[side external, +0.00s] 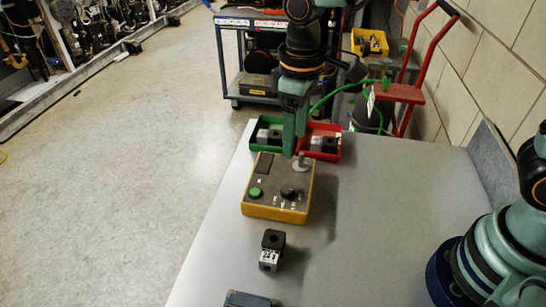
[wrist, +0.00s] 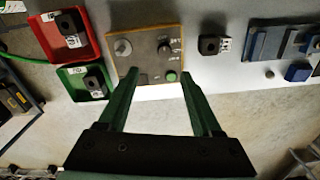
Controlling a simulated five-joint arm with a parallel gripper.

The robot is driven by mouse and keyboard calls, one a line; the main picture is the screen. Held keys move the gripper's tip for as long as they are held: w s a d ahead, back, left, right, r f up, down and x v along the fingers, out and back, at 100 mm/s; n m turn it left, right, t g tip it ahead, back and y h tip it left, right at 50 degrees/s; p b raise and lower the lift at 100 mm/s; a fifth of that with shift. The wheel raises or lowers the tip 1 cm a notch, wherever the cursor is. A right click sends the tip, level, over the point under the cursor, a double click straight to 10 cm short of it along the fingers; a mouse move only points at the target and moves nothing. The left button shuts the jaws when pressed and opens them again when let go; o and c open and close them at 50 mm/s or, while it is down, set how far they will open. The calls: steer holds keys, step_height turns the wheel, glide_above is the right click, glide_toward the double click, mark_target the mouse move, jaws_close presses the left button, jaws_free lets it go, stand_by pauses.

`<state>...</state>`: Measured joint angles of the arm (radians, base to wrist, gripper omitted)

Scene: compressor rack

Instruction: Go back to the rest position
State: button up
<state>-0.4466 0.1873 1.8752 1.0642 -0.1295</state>
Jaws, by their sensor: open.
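My gripper (side external: 289,152) hangs over the far end of the yellow-edged control box (side external: 262,212), near its grey knob. In the wrist view, the two green fingers of my gripper (wrist: 158,82) are spread apart with nothing between them. The control box (wrist: 143,67) lies beyond the tips, with a grey knob, a black knob and a green button on its face. I cannot tell how high the tips are above it.
Behind the box, a green tray (side external: 253,141) and a red tray (side external: 331,156) each hold a dark block. Another black block (side external: 272,240) and a blue-grey object (side external: 248,299) stand in front. The table's right part (side external: 385,205) is clear. A cart (side external: 228,60) stands beyond.

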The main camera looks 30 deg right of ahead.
steer(key=s+d+r+m+t, duration=0.2)
steer(key=s+d+r+m, duration=0.1)
steer(key=d, duration=0.5)
steer(key=s+d+r+m+t, duration=0.3)
steer(key=s+d+r, duration=0.1)
steer(key=d, duration=0.5)
steer(key=shift+r+m, duration=0.15)
steer(key=shift+m, duration=0.15)
